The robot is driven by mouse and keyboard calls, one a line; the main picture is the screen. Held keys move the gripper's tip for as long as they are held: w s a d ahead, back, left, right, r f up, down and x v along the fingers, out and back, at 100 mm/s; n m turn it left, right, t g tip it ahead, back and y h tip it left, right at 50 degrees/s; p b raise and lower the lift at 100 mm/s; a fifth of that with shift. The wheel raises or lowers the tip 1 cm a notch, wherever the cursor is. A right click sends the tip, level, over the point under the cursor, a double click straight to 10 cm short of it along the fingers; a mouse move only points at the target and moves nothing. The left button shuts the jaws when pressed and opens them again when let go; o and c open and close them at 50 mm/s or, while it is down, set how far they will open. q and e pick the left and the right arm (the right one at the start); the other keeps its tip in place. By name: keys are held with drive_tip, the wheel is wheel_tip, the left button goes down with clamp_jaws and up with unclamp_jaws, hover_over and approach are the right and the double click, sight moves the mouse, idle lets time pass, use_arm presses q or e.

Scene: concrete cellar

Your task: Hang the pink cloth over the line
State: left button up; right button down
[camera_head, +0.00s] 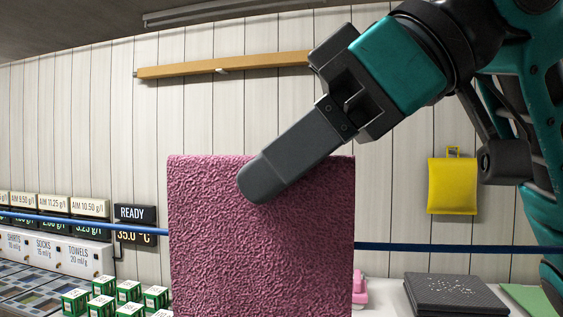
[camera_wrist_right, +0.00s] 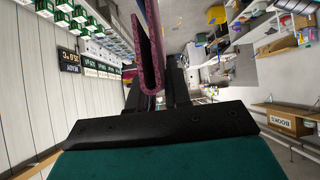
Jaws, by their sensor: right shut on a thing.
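The pink cloth (camera_head: 225,255) hangs folded in my right gripper (camera_head: 262,182), in the middle of the head view. The near finger lies across its upper part and hides the far finger. The right wrist view shows the cloth (camera_wrist_right: 150,80) edge-on, as a narrow U with two layers, between the dark fingers. The blue line (camera_head: 430,247) runs across the head view below the cloth's top edge. The cloth hides the line's middle; I cannot tell whether the line passes behind it or between its layers. My left gripper is out of view.
Small green-and-white boxes (camera_head: 129,290) stand low on the left, near the black READY display (camera_head: 135,214). A dark stack (camera_head: 455,294) lies low on the right. A yellow pouch (camera_head: 452,186) and a wooden bar (camera_head: 225,65) are on the wall behind.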

sight(288, 238)
drive_tip(key=shift+f+b, duration=1.7)
drive_tip(key=shift+f, duration=1.15)
drive_tip(key=c, duration=1)
unclamp_jaws()
drive_tip(key=p+v, duration=0.1)
drive_tip(key=v, duration=1.2)
